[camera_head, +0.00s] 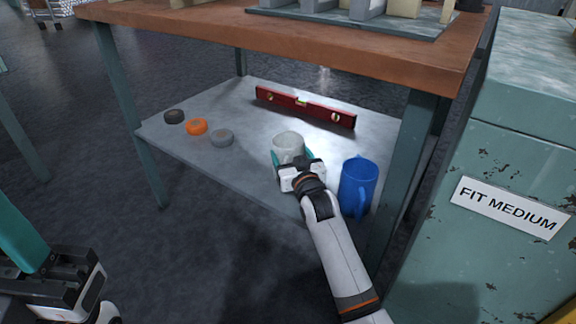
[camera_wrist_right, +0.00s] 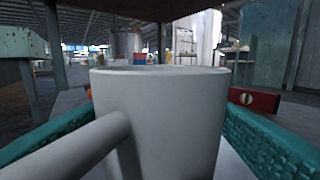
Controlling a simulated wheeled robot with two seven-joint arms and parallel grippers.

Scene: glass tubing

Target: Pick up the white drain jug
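The white drain jug (camera_head: 288,142) stands upright on the grey lower shelf under the workbench. It fills the middle of the right wrist view (camera_wrist_right: 165,110), with its handle (camera_wrist_right: 80,145) pointing towards the camera. My right gripper (camera_head: 292,160) is at the jug, with one teal finger on each side of it. I cannot tell whether both fingers press on its wall. My left gripper (camera_head: 45,262) is at the lower left of the head view, away from the shelf. Only part of it shows, so its opening is unclear.
A blue jug (camera_head: 358,184) stands close to the right of my right arm. A red spirit level (camera_head: 305,107) lies behind the white jug. Black (camera_head: 174,116), orange (camera_head: 197,126) and grey (camera_head: 221,138) rings lie to the left. The wooden bench top (camera_head: 300,42) is overhead.

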